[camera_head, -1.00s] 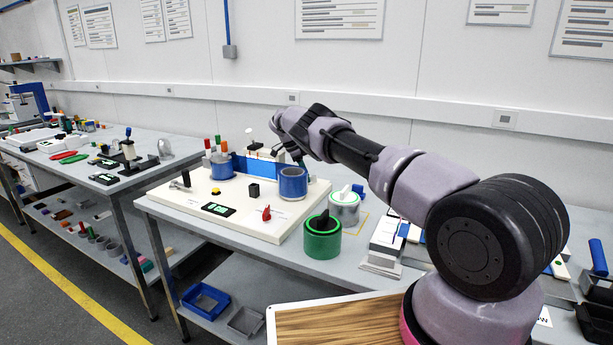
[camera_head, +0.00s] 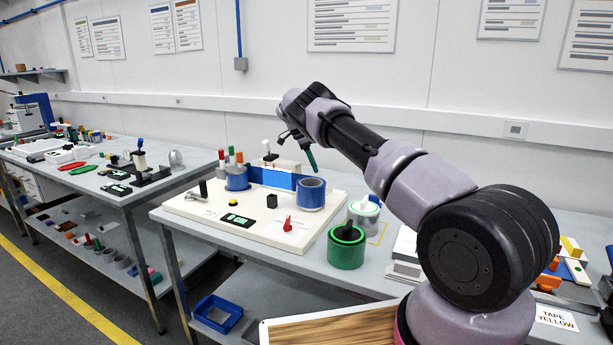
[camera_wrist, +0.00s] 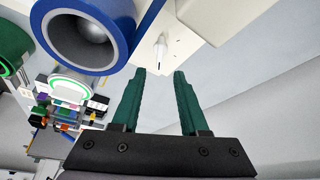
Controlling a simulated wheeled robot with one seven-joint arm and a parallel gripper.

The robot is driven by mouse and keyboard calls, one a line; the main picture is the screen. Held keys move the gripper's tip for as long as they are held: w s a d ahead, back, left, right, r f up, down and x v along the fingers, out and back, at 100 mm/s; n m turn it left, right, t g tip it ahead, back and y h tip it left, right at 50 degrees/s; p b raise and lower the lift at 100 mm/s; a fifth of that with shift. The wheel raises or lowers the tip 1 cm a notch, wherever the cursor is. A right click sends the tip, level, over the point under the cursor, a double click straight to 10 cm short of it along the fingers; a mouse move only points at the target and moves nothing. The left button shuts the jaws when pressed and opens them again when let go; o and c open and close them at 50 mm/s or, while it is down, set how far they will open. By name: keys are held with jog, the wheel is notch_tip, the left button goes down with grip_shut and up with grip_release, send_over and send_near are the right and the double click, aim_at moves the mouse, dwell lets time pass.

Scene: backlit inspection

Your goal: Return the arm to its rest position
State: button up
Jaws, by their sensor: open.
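My arm reaches from the lower right of the head view up over the bench. My gripper (camera_head: 309,158) hangs above the back of the white board, right of the blue panel and above the blue ring. In the wrist view my gripper (camera_wrist: 160,75) shows two green fingers spread apart with nothing between them. Past the fingertips is the white board (camera_wrist: 205,15) with a small white lever (camera_wrist: 161,50). The blue ring (camera_wrist: 125,12) with a grey hollow centre is close to the left of the fingers, apart from them.
The white board (camera_head: 205,211) carries a blue ring (camera_head: 311,194), a red knob (camera_head: 287,224) and a small display (camera_head: 238,220). A green cylinder (camera_head: 347,250) and a white-topped one (camera_head: 365,210) stand to its right. A wooden board (camera_head: 330,328) lies in front.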

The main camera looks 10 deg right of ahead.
jog(key=shift+a+r, duration=0.25)
jog(key=shift+r, duration=0.2)
